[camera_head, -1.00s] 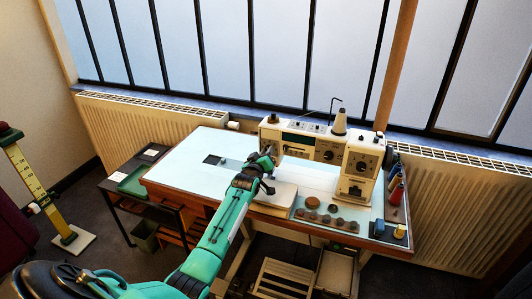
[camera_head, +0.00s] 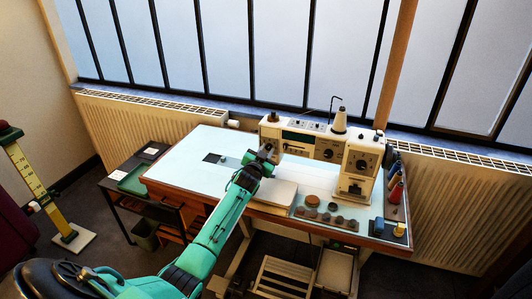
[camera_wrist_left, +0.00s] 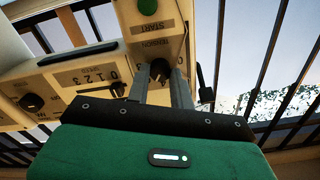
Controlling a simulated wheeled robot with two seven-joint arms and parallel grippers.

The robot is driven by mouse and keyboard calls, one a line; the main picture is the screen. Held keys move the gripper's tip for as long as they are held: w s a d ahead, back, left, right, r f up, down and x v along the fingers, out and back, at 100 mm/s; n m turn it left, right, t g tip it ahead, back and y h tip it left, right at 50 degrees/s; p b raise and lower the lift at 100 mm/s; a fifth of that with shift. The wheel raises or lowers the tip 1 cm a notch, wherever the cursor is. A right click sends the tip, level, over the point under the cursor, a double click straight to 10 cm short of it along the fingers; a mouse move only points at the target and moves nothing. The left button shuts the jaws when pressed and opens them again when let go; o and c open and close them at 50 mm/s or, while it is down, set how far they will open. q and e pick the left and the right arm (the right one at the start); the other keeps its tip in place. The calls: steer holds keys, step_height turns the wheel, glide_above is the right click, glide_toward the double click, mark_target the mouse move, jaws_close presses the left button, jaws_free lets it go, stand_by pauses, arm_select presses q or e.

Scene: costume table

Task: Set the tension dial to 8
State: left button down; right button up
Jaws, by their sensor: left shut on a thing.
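The white sewing machine (camera_head: 357,178) stands on the table. In the left wrist view the dark tension dial (camera_wrist_left: 160,69) sits under the printed word TENSION on the machine's pale face. My left gripper (camera_head: 265,155) is at the left end of the machine. Its two fingers (camera_wrist_left: 161,80) are shut on the dial, one on each side. Digits around the dial are partly hidden by the fingers, and I cannot read its setting. In the head view the gripper covers the dial. My right gripper is in neither view.
A green START button (camera_wrist_left: 147,6) is near the dial. Another dark knob (camera_wrist_left: 32,102) is at the left. Thread spools (camera_head: 396,191) and a row of small round pieces (camera_head: 328,218) lie at the table's right. The table's left part (camera_head: 190,160) is mostly clear.

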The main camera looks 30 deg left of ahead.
arm_select(q)
steer(key=shift+f+m, duration=0.15)
steer(key=shift+m, duration=0.85)
steer(key=m, duration=0.3)
steer(key=shift+m+b, duration=0.3)
steer(key=shift+b, duration=0.1)
steer(key=shift+m, duration=1.8)
steer(key=shift+m+b, duration=0.35)
steer(key=shift+m, duration=1.75)
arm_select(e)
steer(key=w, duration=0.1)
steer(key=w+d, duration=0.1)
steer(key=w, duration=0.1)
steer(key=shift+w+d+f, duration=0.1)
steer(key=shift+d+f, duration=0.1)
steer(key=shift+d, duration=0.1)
